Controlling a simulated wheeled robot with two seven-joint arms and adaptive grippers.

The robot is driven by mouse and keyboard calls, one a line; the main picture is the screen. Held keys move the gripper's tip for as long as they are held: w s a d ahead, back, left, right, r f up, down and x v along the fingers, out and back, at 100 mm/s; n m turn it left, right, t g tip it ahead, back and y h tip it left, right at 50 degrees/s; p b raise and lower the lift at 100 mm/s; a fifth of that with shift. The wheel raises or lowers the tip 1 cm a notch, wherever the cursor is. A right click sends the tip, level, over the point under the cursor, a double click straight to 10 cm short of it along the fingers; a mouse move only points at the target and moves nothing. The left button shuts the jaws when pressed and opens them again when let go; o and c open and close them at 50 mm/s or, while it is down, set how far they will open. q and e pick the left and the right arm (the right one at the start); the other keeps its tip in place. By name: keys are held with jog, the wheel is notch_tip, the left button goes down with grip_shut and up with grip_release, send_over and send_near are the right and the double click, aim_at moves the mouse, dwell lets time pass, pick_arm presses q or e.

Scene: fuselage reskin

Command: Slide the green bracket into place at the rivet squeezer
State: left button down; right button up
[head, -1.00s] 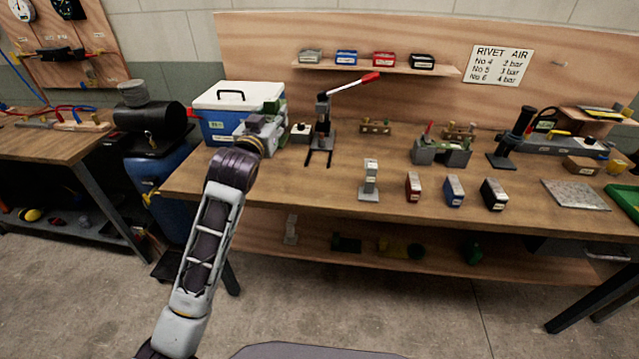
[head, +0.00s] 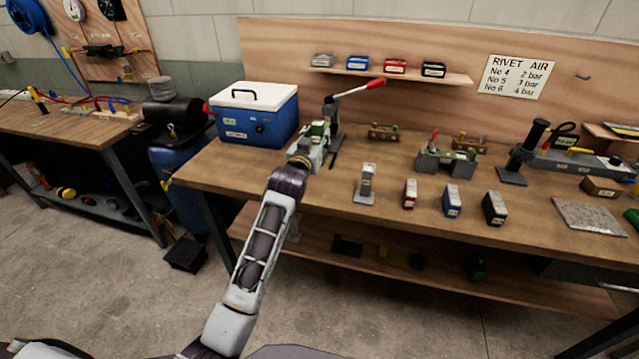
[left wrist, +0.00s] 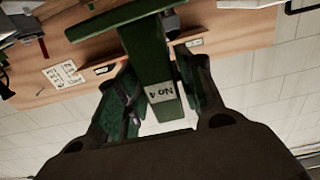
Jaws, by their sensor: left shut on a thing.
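My left gripper (head: 314,140) is shut on the green bracket (left wrist: 148,62), which has a flat top bar and a stem labelled "No 4". In the left wrist view the stem is between the two fingers (left wrist: 162,90). In the head view only a little green of the bracket shows at the gripper. The rivet squeezer (head: 332,107), an upright with a red-tipped lever, stands just behind the gripper. The gripper hides most of its base, so I cannot tell whether the bracket touches it. My right gripper is not in view.
A blue cooler with a white lid (head: 257,112) stands left of the squeezer. A grey stand (head: 366,184) and red, blue and black blocks are to the right on the bench. A green-and-grey fixture (head: 446,160) is farther right. Bare bench (head: 240,173) lies left of the gripper.

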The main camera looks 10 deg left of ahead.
pick_arm(q)
jog(key=shift+w+d+f, duration=0.1)
jog(key=shift+d+f, duration=0.15)
jog(key=shift+f, duration=0.65)
jog(key=shift+a+f, duration=0.3)
jog(key=shift+f, duration=0.55)
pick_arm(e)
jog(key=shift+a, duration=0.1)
pick_arm(q)
jog(key=shift+d, duration=0.1)
jog(key=shift+f, duration=3.15)
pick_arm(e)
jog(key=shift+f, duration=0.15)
